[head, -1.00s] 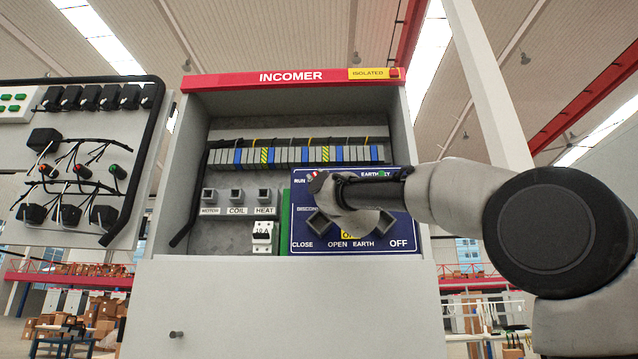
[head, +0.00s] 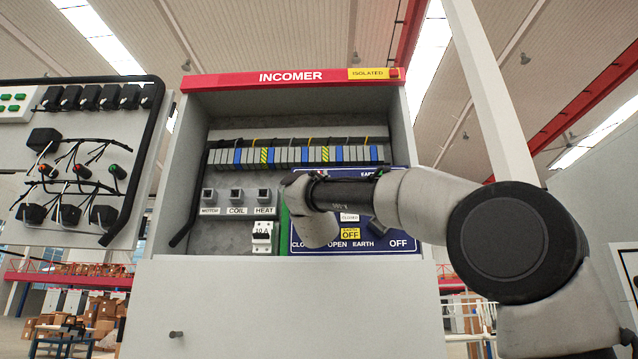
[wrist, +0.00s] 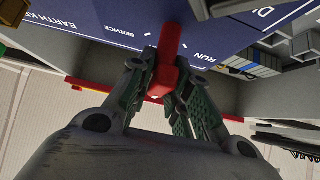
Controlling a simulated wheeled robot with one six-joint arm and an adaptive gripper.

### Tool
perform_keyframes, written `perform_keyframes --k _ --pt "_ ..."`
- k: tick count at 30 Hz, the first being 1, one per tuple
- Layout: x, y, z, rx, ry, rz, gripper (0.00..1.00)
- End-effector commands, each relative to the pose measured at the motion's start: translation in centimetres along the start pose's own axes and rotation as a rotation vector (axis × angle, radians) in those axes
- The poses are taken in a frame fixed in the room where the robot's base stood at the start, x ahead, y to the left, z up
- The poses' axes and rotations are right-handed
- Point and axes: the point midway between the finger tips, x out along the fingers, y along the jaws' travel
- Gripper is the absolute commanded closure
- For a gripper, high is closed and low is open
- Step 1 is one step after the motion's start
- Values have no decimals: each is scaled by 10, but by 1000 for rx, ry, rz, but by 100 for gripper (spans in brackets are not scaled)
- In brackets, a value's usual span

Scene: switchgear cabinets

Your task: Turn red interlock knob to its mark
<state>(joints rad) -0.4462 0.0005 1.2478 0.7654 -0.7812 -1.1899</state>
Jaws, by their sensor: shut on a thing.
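The red interlock knob (wrist: 171,45) stands out from a blue panel (wrist: 95,18) in the wrist view. My gripper (wrist: 170,72) is shut on the red knob, with a green-padded finger on either side of its bar. White marks RUN and SERVICE are printed on the panel on either side of the knob, RUN to the right and SERVICE to the left. Which mark the knob points at is hard to tell. In the head view the blue panel (head: 405,243) is partly covered by my arm, and the knob and my fingertips are hidden.
The panel sits inside the INCOMER cabinet (head: 290,78), beside a row of terminals (head: 290,155) above and three small switches (head: 236,195) to the left. A breaker (head: 262,232) is near my wrist. An open door with wired parts (head: 75,165) is at far left.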

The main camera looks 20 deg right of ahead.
Motion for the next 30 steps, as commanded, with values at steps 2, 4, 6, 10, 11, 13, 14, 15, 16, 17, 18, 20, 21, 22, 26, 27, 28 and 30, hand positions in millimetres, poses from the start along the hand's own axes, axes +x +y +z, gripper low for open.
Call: perform_keyframes --k 2,4,6,10,11,13,14,15,16,17,18,20,21,22,26,27,28,30 --pt "0 0 0 1 -1 0 100" --pt "0 0 0 1 0 0 100" --pt "0 0 0 0 0 0 100" --pt "0 0 0 0 0 -1 74" --pt "0 0 0 0 0 -1 68" --pt "0 0 0 0 0 -1 62" --pt "0 0 0 0 0 -1 62" --pt "0 0 0 0 0 -1 62" --pt "0 0 0 0 0 -1 62" --pt "0 0 0 0 0 -1 62" --pt "0 0 0 0 1 0 62" --pt "0 0 0 0 1 0 62" --pt "0 0 0 0 1 0 62" --pt "-1 0 0 0 1 0 62" --pt "-14 0 -1 0 0 -2 62" --pt "-21 0 -1 -1 0 -2 62" --pt "-28 0 -1 0 -1 -3 62" --pt "-44 0 -1 1 -1 -4 62"
